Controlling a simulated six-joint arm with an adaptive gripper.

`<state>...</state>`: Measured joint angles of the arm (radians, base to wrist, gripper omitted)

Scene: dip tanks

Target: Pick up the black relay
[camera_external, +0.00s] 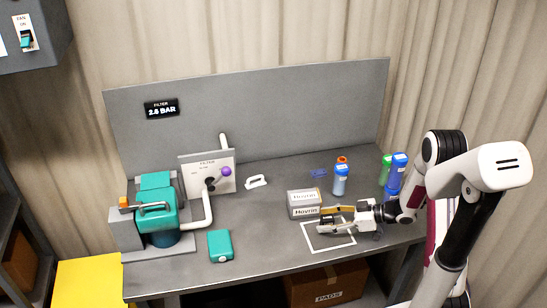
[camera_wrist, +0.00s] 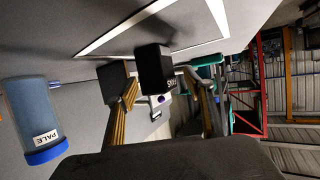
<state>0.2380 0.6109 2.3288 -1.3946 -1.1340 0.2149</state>
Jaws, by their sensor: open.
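The black relay (camera_wrist: 154,68), a small dark block with white lettering on one side, shows in the wrist view between the fingers of my gripper (camera_wrist: 150,84). It is close to the white outlined square (camera_wrist: 105,40) on the bench. My gripper (camera_external: 328,219) is open, low over that outline (camera_external: 310,242) in the external view, its fingers pointing left. I cannot tell whether a finger touches the relay. In the external view the relay is not clearly made out among the fingers.
A white box marked Hovrin (camera_external: 304,204) stands close behind my fingertips. A blue-lidded jar (camera_external: 340,181), labelled PALE in the wrist view (camera_wrist: 30,115), stands behind my gripper. Green and blue containers (camera_external: 393,178) stand at right. A teal case (camera_external: 220,245) lies farther left; bench between is clear.

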